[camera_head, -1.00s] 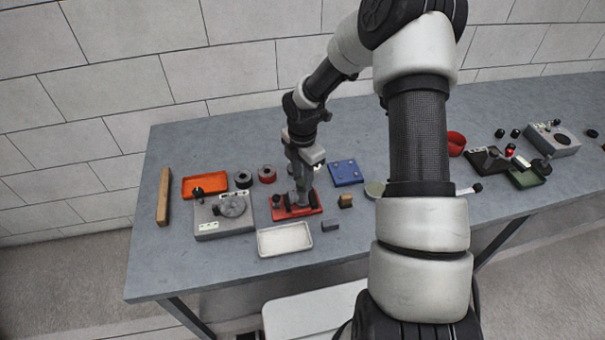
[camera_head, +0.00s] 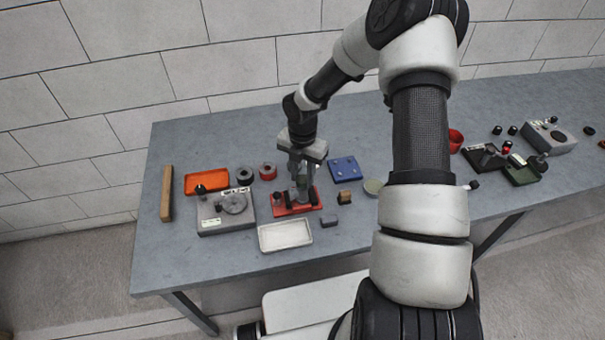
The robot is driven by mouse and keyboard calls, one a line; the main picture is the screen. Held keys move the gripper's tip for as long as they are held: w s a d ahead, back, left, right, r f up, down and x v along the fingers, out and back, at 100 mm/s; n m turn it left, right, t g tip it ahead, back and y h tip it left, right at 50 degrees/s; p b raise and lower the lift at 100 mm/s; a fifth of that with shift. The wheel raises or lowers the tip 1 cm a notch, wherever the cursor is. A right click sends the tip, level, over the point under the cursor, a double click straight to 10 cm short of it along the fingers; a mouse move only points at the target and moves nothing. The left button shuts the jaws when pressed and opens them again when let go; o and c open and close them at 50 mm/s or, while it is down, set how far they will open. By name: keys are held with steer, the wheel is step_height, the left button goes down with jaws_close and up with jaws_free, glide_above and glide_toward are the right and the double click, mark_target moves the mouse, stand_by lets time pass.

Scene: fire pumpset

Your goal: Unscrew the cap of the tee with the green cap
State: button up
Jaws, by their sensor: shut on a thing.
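My gripper (camera_head: 301,186) points down over a red base plate (camera_head: 283,211) near the middle of the table. Its jaws are shut on a small part at the top of the grey fitting standing on that plate, seemingly the tee's cap. The jaws hide most of this part, and I cannot make out its green colour. The fitting looks upright, with small dark parts beside it on the plate.
A grey device with a round disc (camera_head: 233,203) and an orange tray (camera_head: 207,181) stand left. A white tray (camera_head: 286,235) lies in front, a blue plate (camera_head: 344,171) behind right. A wooden bar (camera_head: 166,193) lies far left. My arm hides part of the table's right side.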

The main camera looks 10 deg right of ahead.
steer(key=shift+n, duration=1.9)
steer(key=n, duration=0.3)
steer(key=shift+n, duration=0.8)
steer(key=n, duration=0.4)
steer(key=shift+n, duration=0.3)
steer(key=o, duration=1)
